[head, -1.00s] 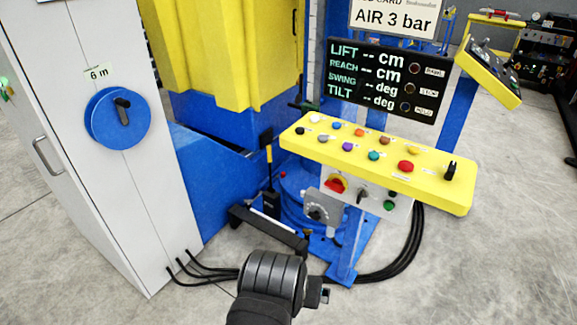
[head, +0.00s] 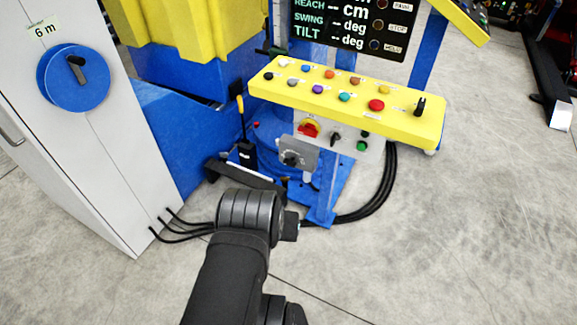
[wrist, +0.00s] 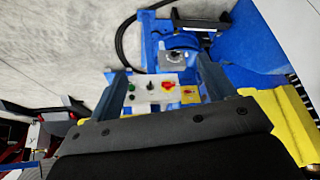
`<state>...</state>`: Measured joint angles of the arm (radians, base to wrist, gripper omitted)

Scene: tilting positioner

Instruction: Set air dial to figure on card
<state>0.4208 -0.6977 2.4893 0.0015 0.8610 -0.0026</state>
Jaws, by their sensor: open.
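The air dial (head: 291,158) is a grey plate with a dark round knob and scale marks, low on the front of the control stand. It also shows in the wrist view (wrist: 175,57), near the top centre; its setting is too small to read. My gripper (wrist: 160,64) is open, with its two fingers spread wide. In the wrist view the dial lies between and beyond the fingertips, and nothing is held. In the head view my black wrist is in front of the stand and the fingers cannot be made out. The card is out of view now.
A yellow button console (head: 350,105) overhangs the dial. A light switch plate with a red-and-yellow rotary switch (head: 309,128) is beside it. A black display (head: 350,28) stands above. Black cables (head: 375,195) curve along the floor. A grey cabinet with a blue reel (head: 75,78) stands left.

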